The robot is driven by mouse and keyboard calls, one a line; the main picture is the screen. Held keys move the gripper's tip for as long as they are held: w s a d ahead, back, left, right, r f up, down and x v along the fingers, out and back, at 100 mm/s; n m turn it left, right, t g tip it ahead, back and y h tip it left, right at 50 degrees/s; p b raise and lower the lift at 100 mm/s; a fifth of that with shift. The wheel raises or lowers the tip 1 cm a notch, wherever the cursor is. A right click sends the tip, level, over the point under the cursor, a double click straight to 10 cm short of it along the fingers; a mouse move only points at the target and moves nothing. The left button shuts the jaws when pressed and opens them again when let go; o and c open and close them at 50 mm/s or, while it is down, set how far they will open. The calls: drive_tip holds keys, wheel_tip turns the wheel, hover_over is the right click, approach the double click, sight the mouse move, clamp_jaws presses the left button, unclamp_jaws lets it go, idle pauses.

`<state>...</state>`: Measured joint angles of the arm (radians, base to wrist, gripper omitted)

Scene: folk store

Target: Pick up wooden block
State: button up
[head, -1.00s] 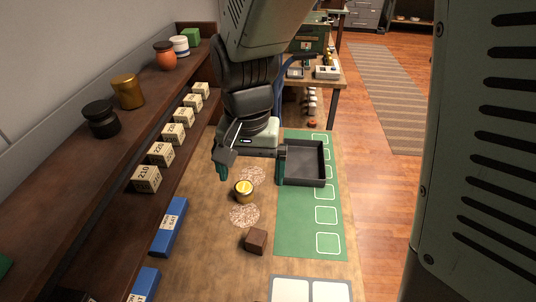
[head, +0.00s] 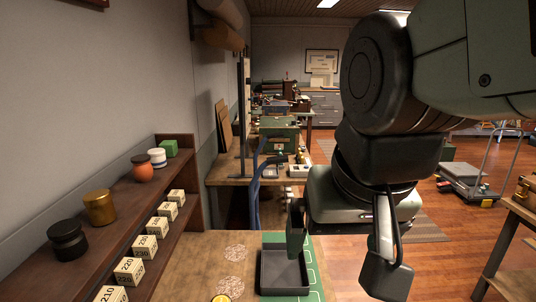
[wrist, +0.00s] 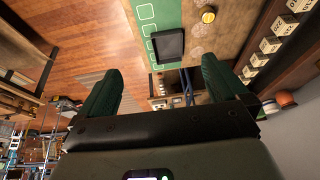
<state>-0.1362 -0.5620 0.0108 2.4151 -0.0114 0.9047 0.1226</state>
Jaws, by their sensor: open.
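My gripper (head: 341,268) is raised at the right of the head view, close to the camera, above and to the right of the bench. The wrist view shows my gripper (wrist: 160,66) with its two dark green fingers spread wide and nothing between them. The black tray (head: 284,272) is on the green mat (head: 308,262), and it also shows beyond the fingers in the wrist view (wrist: 168,46).
The yellow-topped tin (head: 221,298) is cut off at the lower edge, near speckled round patches (head: 231,286). Number blocks (head: 145,246) line the left shelf (head: 128,213), with jars (head: 100,208) above. The wooden floor (head: 345,262) is open right of the bench.

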drive_tip(key=shift+t, duration=0.6)
drive_tip(key=s+d, duration=0.3)
drive_tip(key=shift+s+r, duration=0.1)
drive_tip(key=shift+r, duration=0.3)
drive_tip(key=c, duration=0.4)
drive_tip(key=shift+a, duration=0.1)
